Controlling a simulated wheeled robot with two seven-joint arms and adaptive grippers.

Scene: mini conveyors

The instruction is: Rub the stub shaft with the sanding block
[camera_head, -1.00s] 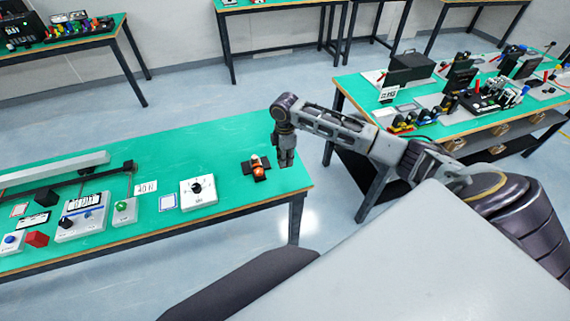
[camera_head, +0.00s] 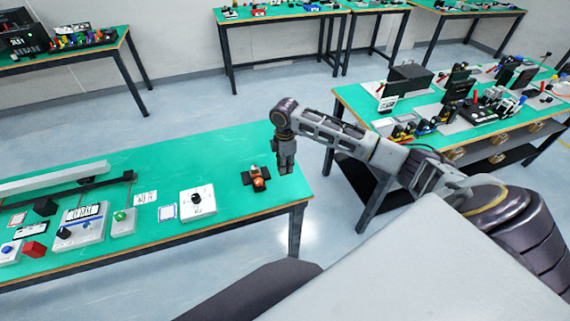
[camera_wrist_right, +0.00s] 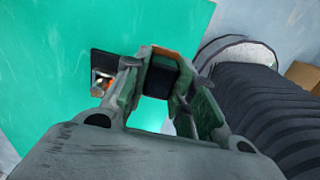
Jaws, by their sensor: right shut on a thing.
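The stub shaft (camera_head: 259,183) is a small coppery-orange piece on a black base near the right end of the green table. It also shows in the right wrist view (camera_wrist_right: 102,84), left of my fingers. My right gripper (camera_head: 286,170) hangs just right of it and apart from it. In the right wrist view the gripper (camera_wrist_right: 160,78) is shut on the sanding block (camera_wrist_right: 165,74), a dark block with an orange-brown edge. The fingers partly hide the block. In the head view I cannot make the block out. My left gripper is not in view.
The green table (camera_head: 225,160) is bare behind and right of the shaft. A white box with a black knob (camera_head: 198,202) stands to its left, with a green-button box (camera_head: 123,219) and a red block (camera_head: 33,250) farther left. A second, crowded table (camera_head: 350,95) stands at right.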

